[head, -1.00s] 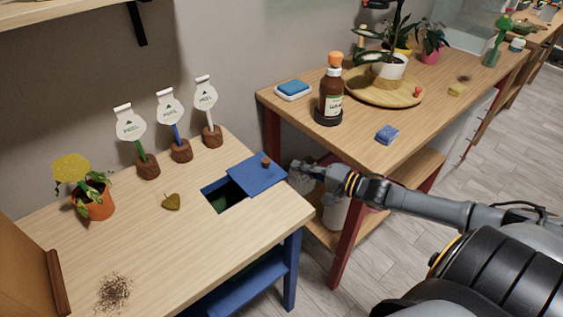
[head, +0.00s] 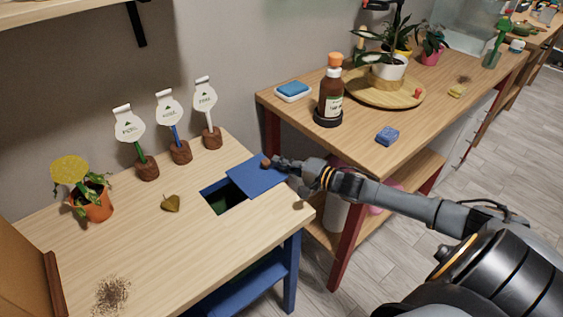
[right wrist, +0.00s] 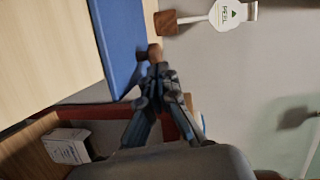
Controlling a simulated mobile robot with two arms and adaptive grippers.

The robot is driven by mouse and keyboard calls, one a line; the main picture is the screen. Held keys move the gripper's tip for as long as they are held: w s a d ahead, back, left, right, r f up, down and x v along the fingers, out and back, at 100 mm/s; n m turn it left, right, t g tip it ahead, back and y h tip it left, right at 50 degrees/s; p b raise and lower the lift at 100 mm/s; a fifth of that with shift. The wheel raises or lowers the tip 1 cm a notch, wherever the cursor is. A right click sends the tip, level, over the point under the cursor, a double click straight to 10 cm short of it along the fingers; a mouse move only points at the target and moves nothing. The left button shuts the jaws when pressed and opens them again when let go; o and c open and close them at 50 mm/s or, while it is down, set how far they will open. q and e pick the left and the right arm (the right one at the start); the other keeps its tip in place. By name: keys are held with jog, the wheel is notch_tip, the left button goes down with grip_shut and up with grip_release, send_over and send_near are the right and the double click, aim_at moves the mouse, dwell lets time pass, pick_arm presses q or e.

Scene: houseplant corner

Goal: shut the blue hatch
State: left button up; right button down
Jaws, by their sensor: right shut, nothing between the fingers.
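The blue hatch (head: 255,180) is a flat sliding panel on the light wood table, with a small brown knob (head: 266,162) near its far edge. It lies to the right of a dark rectangular opening (head: 224,202) that is partly uncovered. My right gripper (head: 279,162) is shut and empty, its fingertips at the right side of the knob. In the right wrist view the fingertips (right wrist: 158,72) are right by the knob (right wrist: 154,53), beside the blue panel (right wrist: 121,40); whether they touch cannot be told. My left gripper is not in view.
A dry leaf (head: 170,203) lies left of the opening. Labelled tools in wooden stands (head: 181,152) line the back, with a potted plant (head: 93,204) at left. Spilled soil (head: 111,293) lies at the front. A second table (head: 365,125) with a brown bottle (head: 330,97) stands at right.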

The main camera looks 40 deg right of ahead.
aim_at(249, 189)
jog(key=a+p, duration=0.1)
jog(key=a, duration=0.1)
jog(key=a+p, duration=0.1)
jog(key=a, duration=0.1)
jog(key=a+r+p, duration=0.1)
jog(key=a+p, duration=0.1)
jog(key=shift+s, duration=0.35)
jog(key=a+p, duration=0.1)
jog(key=a, duration=0.4)
jog(key=shift+f+p, duration=0.2)
jog(key=shift+p, duration=0.15)
jog(key=shift+s+a+f, duration=0.1)
jog(key=shift+a, duration=0.1)
jog(key=shift+d+f, duration=0.1)
jog(key=shift+f, duration=0.05)
jog(key=shift+s, duration=0.1)
